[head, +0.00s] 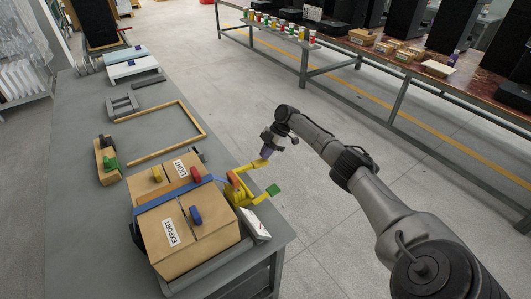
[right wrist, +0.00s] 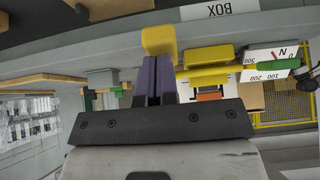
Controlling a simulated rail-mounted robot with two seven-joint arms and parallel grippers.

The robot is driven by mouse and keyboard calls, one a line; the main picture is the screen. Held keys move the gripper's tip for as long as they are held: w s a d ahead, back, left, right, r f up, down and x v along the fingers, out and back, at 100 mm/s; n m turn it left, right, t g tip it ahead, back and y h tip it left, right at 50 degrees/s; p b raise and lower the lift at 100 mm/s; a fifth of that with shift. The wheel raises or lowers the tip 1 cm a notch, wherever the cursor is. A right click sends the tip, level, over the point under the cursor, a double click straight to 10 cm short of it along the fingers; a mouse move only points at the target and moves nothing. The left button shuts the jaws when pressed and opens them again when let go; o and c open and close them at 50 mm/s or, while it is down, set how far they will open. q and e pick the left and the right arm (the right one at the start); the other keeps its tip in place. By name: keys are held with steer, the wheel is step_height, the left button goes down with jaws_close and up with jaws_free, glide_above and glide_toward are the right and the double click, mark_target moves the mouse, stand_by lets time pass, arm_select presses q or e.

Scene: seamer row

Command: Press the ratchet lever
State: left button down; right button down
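The ratchet tensioner (head: 241,190) is yellow with an orange-red part and sits at the right end of a blue strap (head: 180,195) over cardboard boxes. Its yellow lever (head: 253,166) sticks out up and to the right. My right gripper (head: 265,154) is at the lever's outer end. In the right wrist view, its two purple fingers (right wrist: 155,80) are together with nothing visible between them. The yellow lever end (right wrist: 158,40) shows right at the fingertips; whether they touch is unclear. My left gripper is not in view.
Boxes marked EXPORT (head: 168,245) and LIGHT (head: 180,169) stand on the grey table (head: 75,200). A wooden frame (head: 165,152) lies behind. The floor right of the table is clear.

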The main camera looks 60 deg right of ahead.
steer(key=p+v, duration=0.3)
steer(key=v, duration=1)
steer(key=shift+a+r, duration=0.25)
steer(key=shift+r, duration=0.25)
steer(key=shift+w, duration=0.15)
